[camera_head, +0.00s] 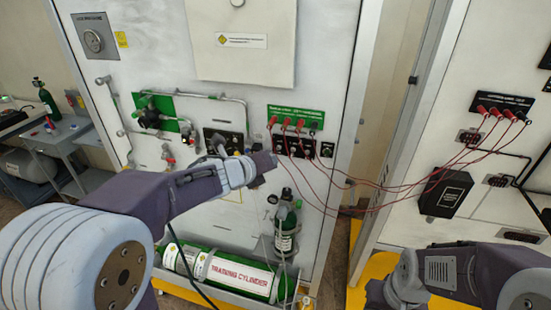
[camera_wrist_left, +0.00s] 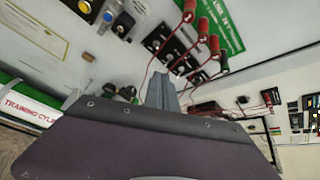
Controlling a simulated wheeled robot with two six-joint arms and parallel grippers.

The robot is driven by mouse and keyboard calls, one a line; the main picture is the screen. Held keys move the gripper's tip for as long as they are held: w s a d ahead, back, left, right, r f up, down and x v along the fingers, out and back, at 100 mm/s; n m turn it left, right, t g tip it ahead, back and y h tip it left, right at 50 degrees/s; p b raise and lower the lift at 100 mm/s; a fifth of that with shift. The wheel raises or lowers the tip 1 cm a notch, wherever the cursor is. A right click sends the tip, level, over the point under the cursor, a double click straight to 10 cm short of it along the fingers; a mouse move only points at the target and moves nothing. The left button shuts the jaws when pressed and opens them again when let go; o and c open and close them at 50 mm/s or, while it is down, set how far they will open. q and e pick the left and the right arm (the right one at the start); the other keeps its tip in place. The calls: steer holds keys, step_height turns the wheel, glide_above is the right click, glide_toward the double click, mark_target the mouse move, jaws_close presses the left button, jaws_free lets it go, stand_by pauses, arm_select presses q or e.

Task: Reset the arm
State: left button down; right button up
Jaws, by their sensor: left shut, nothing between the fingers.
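My left arm reaches in from the left in the head view, and its gripper (camera_head: 264,166) is in front of the white trainer panel (camera_head: 348,60), just below the row of red and black plugs (camera_head: 295,124). In the left wrist view the gripper fingers (camera_wrist_left: 162,92) are together and empty, pointing at the panel. The plugs (camera_wrist_left: 203,32) show above and to the right of the fingers there. I cannot tell whether the fingertips touch the panel. Parts of my right arm show at the lower right of the head view, but its gripper is not visible.
Red cables (camera_head: 385,188) hang from the plugs across to a second panel (camera_head: 520,75) on the right. A green training cylinder (camera_head: 225,272) lies below my left arm. A small upright bottle (camera_head: 285,228) stands beside it. A grey table (camera_head: 62,132) is at the far left.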

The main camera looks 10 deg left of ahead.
arm_select(q)
steer(key=shift+s+d+r, duration=0.2)
steer(key=shift+s+d, duration=0.05)
steer(key=shift+s, duration=0.15)
steer(key=s+a+f+n+g+y+b, duration=0.1)
steer(key=s+a+f+n+g+y, duration=0.15)
steer(key=f+n, duration=0.4)
steer(key=s+a+f+n+g+y+b, duration=0.1)
steer(key=s+a+f+n, duration=0.1)
steer(key=s+f+n, duration=0.45)
steer(key=s+f+n+g, duration=0.7)
steer(key=s+f+n, duration=0.4)
steer(key=n, duration=0.8)
steer(key=s, duration=0.3)
steer(key=shift+f+g, duration=0.2)
steer(key=shift+g, duration=0.15)
